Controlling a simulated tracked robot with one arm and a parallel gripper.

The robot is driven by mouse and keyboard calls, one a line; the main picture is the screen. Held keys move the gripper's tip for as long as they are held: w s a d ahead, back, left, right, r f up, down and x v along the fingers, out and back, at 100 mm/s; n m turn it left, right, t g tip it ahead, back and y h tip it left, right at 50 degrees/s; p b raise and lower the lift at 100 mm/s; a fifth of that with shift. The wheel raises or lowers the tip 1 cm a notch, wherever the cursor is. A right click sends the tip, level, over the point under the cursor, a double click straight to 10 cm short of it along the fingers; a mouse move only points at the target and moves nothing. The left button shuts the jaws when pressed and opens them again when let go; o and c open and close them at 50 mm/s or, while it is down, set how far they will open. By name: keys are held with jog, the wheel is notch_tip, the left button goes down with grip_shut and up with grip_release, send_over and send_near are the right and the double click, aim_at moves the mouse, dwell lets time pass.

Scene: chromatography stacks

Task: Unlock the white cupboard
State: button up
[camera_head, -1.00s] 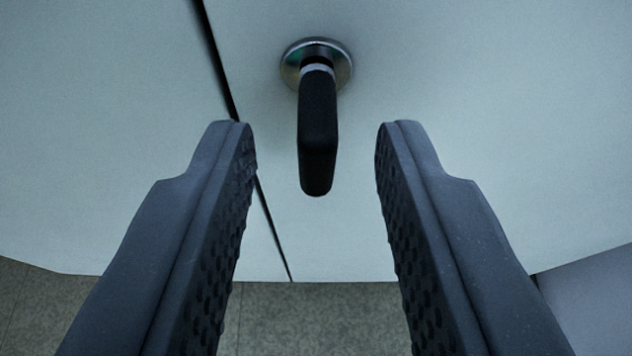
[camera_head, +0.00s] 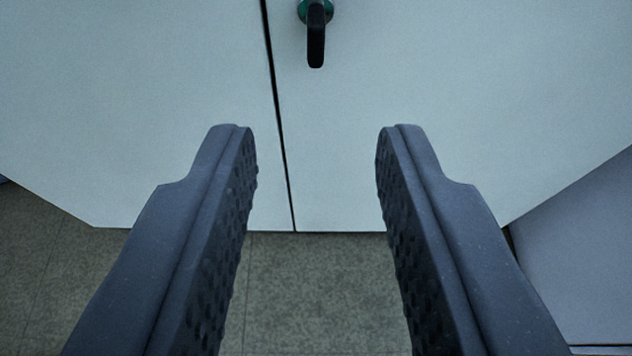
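The white cupboard (camera_head: 450,100) fills the upper part of the view, with a dark gap between its two doors. A black key (camera_head: 316,45) sits in a round lock (camera_head: 302,12) on the right door, near the top edge of the picture. The key hangs down from the lock, and the lock's top is cut off by the frame. A green tint shows on the lock's ring. My gripper (camera_head: 316,140) is open and empty. Its two fingers are wide apart, below the key in the picture, and do not touch it.
A grey-brown speckled floor (camera_head: 310,295) shows below the cupboard's lower edge. A pale grey surface (camera_head: 580,250) stands at the right, beside the cupboard. The space between my fingers and the doors looks clear.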

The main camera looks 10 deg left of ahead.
jog(key=shift+v, duration=1.15)
jog(key=shift+r, duration=0.1)
